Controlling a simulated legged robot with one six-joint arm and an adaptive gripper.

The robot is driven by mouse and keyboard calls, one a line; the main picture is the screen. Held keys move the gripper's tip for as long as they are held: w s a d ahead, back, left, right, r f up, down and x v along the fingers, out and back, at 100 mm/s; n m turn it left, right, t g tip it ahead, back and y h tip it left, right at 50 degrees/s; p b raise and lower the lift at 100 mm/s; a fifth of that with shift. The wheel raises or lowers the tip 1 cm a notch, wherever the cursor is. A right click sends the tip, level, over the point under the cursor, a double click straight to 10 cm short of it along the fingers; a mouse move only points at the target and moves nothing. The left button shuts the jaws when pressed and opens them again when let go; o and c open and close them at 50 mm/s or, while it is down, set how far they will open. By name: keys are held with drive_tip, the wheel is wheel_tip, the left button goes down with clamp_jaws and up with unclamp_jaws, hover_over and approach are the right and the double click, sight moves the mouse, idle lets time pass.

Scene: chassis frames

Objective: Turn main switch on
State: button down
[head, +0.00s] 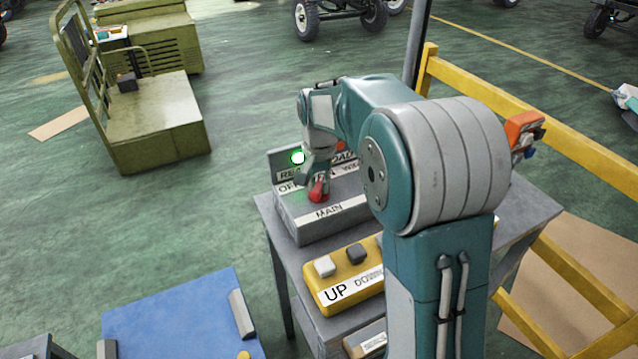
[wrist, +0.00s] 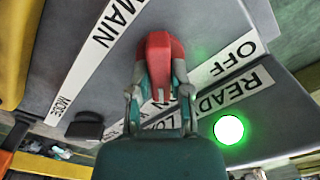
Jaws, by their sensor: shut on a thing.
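The main switch is a red handle (head: 318,190) on the grey control box (head: 310,226), beside the MAIN label. It also shows as a red handle in the wrist view (wrist: 158,45). My gripper (head: 317,175) reaches down onto it from above. In the wrist view my gripper (wrist: 160,75) has its two fingers on either side of the red handle, shut on it. The fingers hide part of the handle and of the OFF label strip (wrist: 222,68). A round lamp (head: 297,157) glows green by the READY label; it also shows in the wrist view (wrist: 228,129).
A dark knob (wrist: 85,126) sits near the MODE label. A yellow UP/DOWN button box (head: 345,278) stands in front of the control box on the grey table (head: 535,205). My arm hides much of the table's right side. A yellow railing (head: 480,95) runs behind it.

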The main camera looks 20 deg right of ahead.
sight(317, 183)
drive_tip(key=shift+s+f+m, duration=0.1)
drive_tip(key=shift+f+m, duration=0.05)
drive_tip(key=shift+m, duration=0.15)
drive_tip(key=c, duration=0.6)
unclamp_jaws()
drive_tip(key=shift+a, duration=0.1)
drive_tip(key=shift+o, duration=0.2)
wheel_tip(317, 183, up, 12)
drive_tip(key=shift+a, duration=0.1)
